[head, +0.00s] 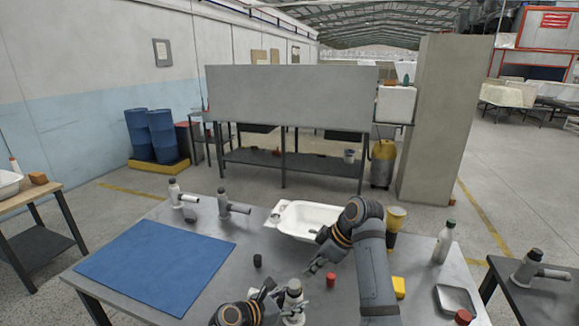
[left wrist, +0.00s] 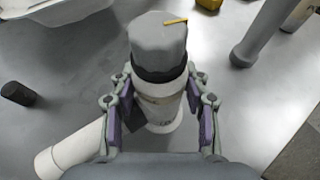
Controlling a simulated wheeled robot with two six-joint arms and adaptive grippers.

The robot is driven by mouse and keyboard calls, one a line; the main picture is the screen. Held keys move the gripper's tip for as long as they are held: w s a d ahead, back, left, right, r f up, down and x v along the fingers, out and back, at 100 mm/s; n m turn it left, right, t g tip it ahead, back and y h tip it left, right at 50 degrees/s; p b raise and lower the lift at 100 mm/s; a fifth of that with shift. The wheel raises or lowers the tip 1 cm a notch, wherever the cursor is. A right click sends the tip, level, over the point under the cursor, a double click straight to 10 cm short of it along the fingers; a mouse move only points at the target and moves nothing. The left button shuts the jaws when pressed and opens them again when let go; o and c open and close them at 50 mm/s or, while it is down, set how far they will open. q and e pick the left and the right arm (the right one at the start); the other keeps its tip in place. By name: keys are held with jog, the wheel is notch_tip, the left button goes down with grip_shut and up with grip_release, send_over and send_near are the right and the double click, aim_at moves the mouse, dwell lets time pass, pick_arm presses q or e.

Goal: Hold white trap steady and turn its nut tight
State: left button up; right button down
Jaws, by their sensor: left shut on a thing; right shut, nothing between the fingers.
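The white trap (left wrist: 160,115) stands upright between the fingers of my left gripper (left wrist: 160,108), which is shut around its body. Its white side pipe (left wrist: 72,148) points to the lower left in the left wrist view. The grey nut (left wrist: 158,45) with a yellow mark sits on top, above a black ring. In the head view the trap (head: 293,303) is at the table's front edge, partly hidden by my left gripper (head: 281,302). My right gripper (head: 312,268) is shut and empty, a little above and to the right of the nut, apart from it.
On the table (head: 200,262) lie a blue mat (head: 155,265), a black cylinder (head: 257,261), a red cylinder (head: 331,280), a yellow block (head: 399,287), a white tub shell (head: 300,212) and a bottle (head: 444,242).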

pick_arm(q)
jog(key=o, duration=1.3)
jog(key=shift+o, duration=0.2)
jog(key=shift+a, duration=0.1)
